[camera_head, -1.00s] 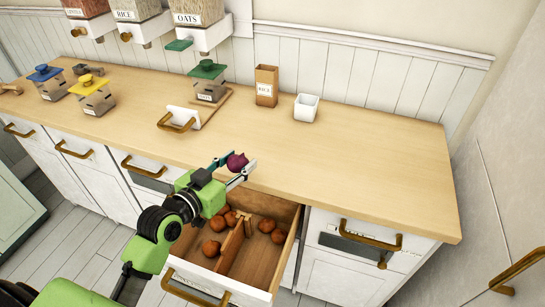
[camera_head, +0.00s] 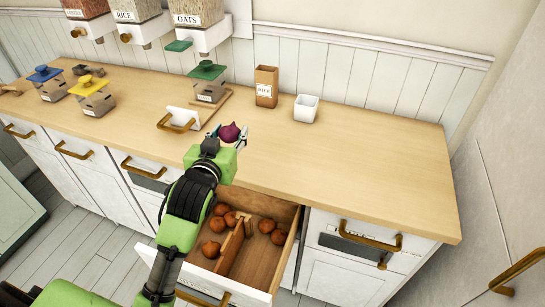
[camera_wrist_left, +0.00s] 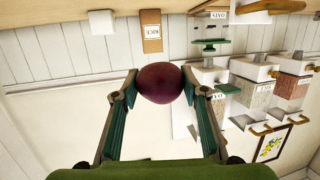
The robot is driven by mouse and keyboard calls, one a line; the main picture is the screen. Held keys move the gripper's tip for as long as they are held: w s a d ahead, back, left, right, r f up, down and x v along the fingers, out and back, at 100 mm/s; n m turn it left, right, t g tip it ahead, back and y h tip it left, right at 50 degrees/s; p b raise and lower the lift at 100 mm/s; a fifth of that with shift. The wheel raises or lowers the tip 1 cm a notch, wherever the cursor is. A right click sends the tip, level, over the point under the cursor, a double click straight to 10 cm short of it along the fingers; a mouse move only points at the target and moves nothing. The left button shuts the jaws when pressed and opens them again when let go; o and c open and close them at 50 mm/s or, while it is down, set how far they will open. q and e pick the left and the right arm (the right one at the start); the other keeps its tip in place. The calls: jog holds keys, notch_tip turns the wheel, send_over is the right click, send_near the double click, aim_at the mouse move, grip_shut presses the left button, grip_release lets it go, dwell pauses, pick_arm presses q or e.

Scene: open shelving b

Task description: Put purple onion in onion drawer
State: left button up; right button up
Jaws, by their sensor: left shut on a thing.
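The purple onion (camera_head: 230,132) is held between the fingers of my left gripper (camera_head: 228,138), above the front part of the counter. It also shows in the left wrist view (camera_wrist_left: 160,83), between the two fingertips. The open drawer (camera_head: 262,294) is pulled out below the counter, down and to the right of the gripper. Brown onions (camera_head: 266,226) lie in it on both sides of a wooden divider (camera_head: 232,249). My arm hides part of the drawer's left side and front. My right gripper does not show.
The counter's right side is clear.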

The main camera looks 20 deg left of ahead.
pick_arm(q)
jog(key=w+d+f+p, duration=0.1)
jog(key=w+d+f, duration=0.3)
jog(key=w+d, duration=0.25)
send_over(275, 155)
jog(key=s, duration=0.1)
jog(key=f, duration=0.4)
jog(key=shift+a+f, duration=0.2)
jog(key=shift+a, duration=0.2)
jog(key=shift+w+d+f, duration=0.25)
jog(key=shift+w+f, duration=0.05)
jog(key=shift+f, duration=0.15)
jog(key=f, duration=0.3)
jog(key=shift+w+d+f, duration=0.15)
jog(key=shift+w+d, duration=0.05)
jog(key=shift+w, duration=0.05)
jog(key=o, duration=1.2)
jog(key=shift+c, duration=0.2)
